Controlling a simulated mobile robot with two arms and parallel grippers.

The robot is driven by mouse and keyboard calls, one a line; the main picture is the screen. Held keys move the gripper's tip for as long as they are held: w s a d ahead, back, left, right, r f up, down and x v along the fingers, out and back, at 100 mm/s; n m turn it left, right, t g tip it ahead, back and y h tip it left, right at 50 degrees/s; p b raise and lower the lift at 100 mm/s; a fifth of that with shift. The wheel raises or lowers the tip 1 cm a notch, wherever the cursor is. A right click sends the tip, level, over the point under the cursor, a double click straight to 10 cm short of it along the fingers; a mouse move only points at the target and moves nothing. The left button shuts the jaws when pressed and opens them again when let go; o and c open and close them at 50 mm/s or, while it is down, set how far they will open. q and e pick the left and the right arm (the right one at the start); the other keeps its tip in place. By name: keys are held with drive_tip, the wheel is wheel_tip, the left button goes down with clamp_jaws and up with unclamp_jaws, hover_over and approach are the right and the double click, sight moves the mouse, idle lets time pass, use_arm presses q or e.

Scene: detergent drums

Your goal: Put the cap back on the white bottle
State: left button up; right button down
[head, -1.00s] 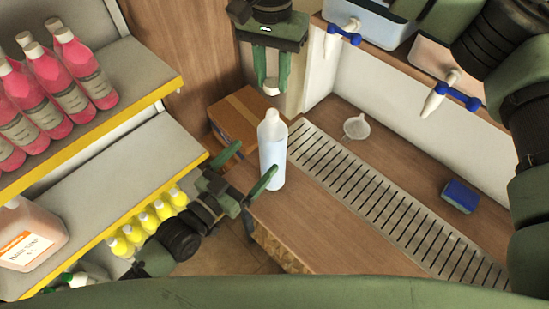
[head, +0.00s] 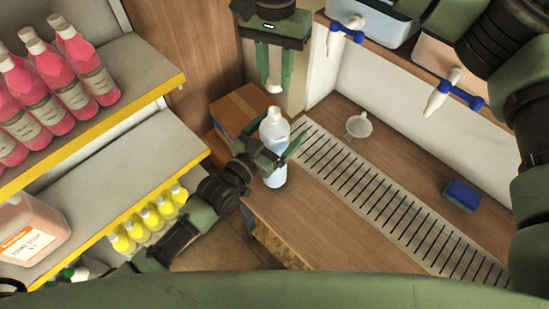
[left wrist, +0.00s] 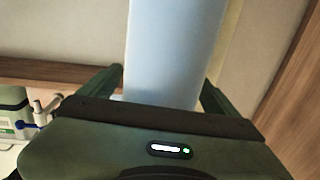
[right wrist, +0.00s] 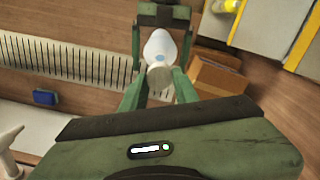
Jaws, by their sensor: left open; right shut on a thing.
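The white bottle (head: 274,130), pale with a bare neck, stands upright on the wooden counter beside the slotted grate. My left gripper (head: 277,147) is open with its fingers on either side of the bottle; in the left wrist view the bottle (left wrist: 172,50) rises between them. My right gripper (head: 274,76) points down, shut on the small white cap (head: 272,88), behind and above the bottle in the head view. In the right wrist view the cap (right wrist: 160,78) is between the fingertips, with the bottle (right wrist: 160,46) beyond it, apart from the cap.
The metal grate (head: 375,195) runs along the counter (head: 320,220). A white funnel (head: 358,126) and a blue sponge (head: 461,195) lie behind it. A cardboard box (head: 245,105) is behind the bottle. Shelves of pink bottles (head: 70,85) and yellow bottles (head: 150,222) stand left. Drum taps (head: 440,95) overhang at right.

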use_arm(q)
drive_tip(key=shift+w+d, duration=0.25)
drive_tip(key=shift+w, duration=0.05)
clamp_jaws()
use_arm(e)
approach(274, 129)
drive_tip(key=shift+w+d+f, duration=0.1)
drive_tip(key=shift+w+f, duration=0.15)
drive_tip(key=shift+w, duration=0.35)
drive_tip(key=shift+w+f, duration=0.2)
drive_tip(key=shift+w, duration=0.35)
drive_tip(key=shift+f, duration=0.1)
drive_tip(key=shift+f, duration=0.75)
drive_tip(key=shift+f, duration=0.6)
